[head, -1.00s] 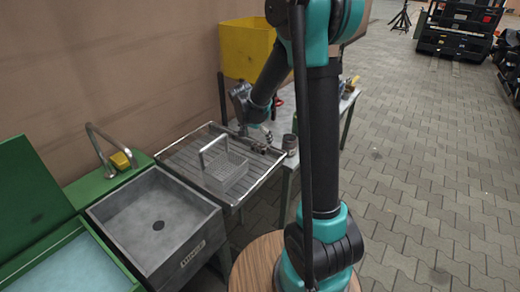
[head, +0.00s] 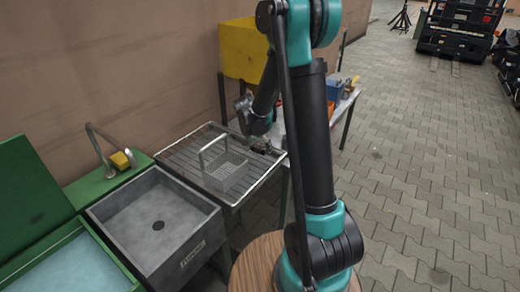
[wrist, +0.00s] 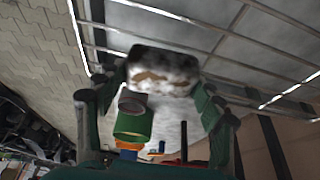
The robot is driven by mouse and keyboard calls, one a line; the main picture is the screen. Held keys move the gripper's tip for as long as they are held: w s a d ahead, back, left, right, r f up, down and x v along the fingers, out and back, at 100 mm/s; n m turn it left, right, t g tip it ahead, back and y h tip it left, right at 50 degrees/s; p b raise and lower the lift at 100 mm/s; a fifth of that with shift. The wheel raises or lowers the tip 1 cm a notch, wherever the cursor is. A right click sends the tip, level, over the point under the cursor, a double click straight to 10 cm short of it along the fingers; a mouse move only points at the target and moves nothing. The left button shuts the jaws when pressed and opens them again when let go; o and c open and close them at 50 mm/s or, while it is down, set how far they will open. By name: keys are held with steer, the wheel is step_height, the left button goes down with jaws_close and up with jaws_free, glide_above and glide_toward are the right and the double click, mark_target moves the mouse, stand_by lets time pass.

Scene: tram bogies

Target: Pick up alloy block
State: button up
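The alloy block (wrist: 162,72) is a grey-white, speckled piece with dark edges and a brownish patch. In the wrist view it sits between the green fingertips of my gripper (wrist: 161,92), which touch its two sides. In the head view my gripper (head: 261,144) is small, over the right edge of the wire rack (head: 181,151). The block cannot be made out clearly there. Any gap between block and rack is hard to judge.
A wire basket (head: 226,172) with a raised handle stands on the rack, left of my gripper. A grey sink (head: 158,218) is further left. A yellow bin (head: 247,47) is behind.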

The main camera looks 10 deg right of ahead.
steer(key=c, duration=0.7)
steer(key=shift+r, duration=0.15)
